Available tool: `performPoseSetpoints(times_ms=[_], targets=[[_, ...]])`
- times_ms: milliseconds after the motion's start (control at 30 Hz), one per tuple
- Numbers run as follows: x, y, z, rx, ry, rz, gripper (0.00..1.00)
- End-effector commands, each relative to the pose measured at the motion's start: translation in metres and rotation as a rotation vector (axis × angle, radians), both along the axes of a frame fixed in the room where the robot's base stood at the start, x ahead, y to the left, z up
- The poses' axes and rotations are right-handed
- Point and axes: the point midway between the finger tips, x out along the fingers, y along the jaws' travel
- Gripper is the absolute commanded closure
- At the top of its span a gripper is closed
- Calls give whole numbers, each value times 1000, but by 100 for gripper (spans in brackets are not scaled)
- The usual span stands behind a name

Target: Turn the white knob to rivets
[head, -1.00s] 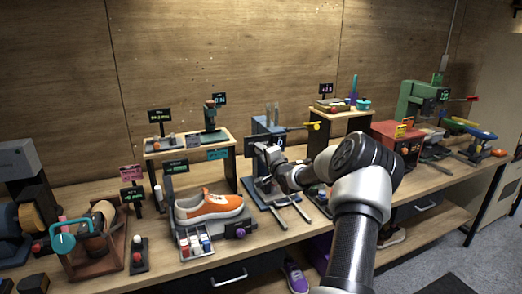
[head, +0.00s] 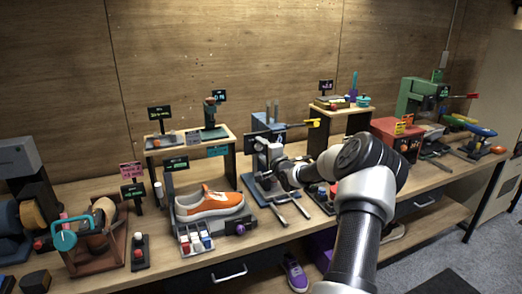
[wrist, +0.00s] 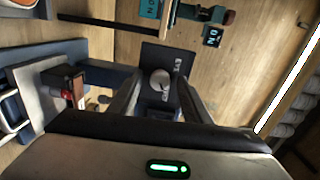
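The white knob (wrist: 160,80) is a round dial on a dark panel (wrist: 178,58) in the wrist view. Small white lettering sits beside it, too small to read surely. My gripper (wrist: 161,90) has its two fingers spread, one on each side of the knob in the picture; I cannot tell whether they touch it. In the head view my gripper (head: 273,163) is at the blue press-like machine (head: 259,121) at the middle of the bench, in front of its dark panel. I cannot make out the knob in the head view.
An orange sneaker (head: 209,205) stands on a holder to the left, with a purple knob (head: 240,229) at its side. A raised shelf (head: 335,115) is behind right, and a red box (head: 397,138) stands right of my arm. Two metal bars (head: 292,208) stick out in front of the machine.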

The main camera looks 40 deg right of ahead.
Motion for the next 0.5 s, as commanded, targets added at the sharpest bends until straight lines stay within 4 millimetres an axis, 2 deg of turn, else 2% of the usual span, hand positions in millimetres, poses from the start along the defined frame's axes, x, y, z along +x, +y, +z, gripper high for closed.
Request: performPoseSetpoints(times_ms=[300, 367, 500], targets=[[-3, 0, 0, -2, 0, 0, 57], [-7, 1, 1, -2, -1, 0, 57], [-30, 6, 2, -2, 1, -1, 57]])
